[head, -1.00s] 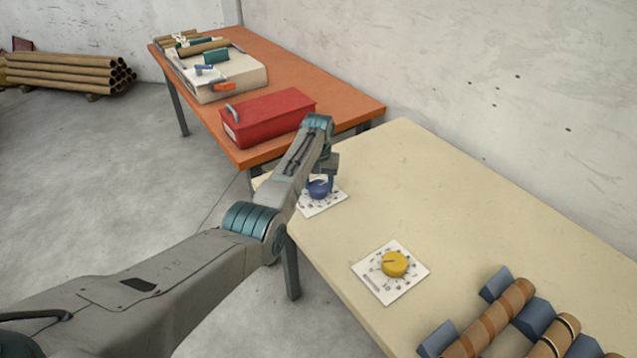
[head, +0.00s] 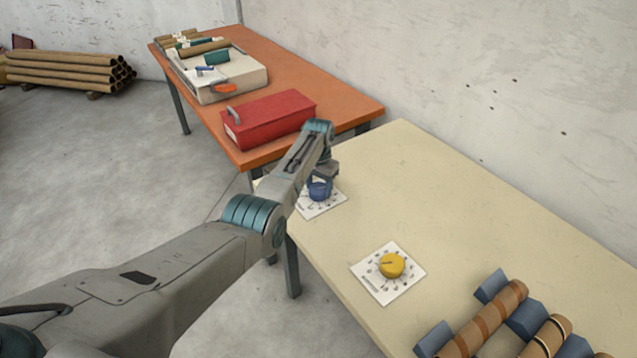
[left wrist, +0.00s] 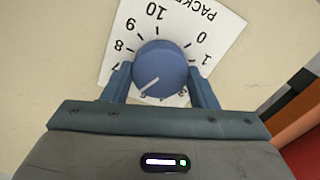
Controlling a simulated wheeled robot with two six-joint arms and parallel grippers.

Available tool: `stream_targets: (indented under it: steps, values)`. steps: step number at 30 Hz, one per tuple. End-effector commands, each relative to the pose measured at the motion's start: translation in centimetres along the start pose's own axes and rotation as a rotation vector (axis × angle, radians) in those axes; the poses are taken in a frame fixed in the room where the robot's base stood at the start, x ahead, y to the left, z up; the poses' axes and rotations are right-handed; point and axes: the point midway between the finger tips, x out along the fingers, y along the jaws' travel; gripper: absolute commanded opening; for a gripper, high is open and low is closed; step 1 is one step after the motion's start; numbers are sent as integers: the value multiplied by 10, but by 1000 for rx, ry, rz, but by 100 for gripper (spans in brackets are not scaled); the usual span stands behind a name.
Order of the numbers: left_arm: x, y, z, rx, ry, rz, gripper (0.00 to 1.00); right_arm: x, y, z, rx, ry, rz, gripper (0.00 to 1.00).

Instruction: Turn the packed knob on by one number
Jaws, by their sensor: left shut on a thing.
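The blue knob (head: 320,188) stands on a white dial plate (head: 325,206) at the far left end of the cream table. In the left wrist view the blue knob (left wrist: 160,68) has a pale pointer line toward its lower left. The plate (left wrist: 190,20) shows the numbers 7, 8, 9, 10, 0 and 1 and part of the word "PACKED", upside down. My left gripper (left wrist: 162,92) has one finger on each side of the knob and is shut on it. The number at the pointer is hidden by the gripper. My right gripper is not in view.
A yellow knob (head: 392,265) on its own white plate (head: 378,290) sits nearer on the cream table (head: 450,210). Brown tubes (head: 485,320) rest on blue blocks at the right. An orange table (head: 335,95) with a red box (head: 268,121) stands behind.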

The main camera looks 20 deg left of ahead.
Motion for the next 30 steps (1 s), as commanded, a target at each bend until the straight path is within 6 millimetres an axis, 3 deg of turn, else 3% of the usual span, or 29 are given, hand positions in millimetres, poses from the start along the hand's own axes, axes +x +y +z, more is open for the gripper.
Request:
stream_targets:
  steps: [21, 22, 24, 25, 30]
  values:
    - [-1, 0, -1, 96, 2, 0, 30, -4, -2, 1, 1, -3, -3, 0]
    - [-1, 0, -1, 96, 2, 0, 57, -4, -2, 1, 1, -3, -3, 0]
    - [-1, 0, -1, 96, 2, 0, 70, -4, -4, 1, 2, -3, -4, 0]
    - [-1, 0, -1, 96, 2, 0, 75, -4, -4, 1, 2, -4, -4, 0]
    - [0, 0, 0, 95, 1, 0, 75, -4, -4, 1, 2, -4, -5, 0]
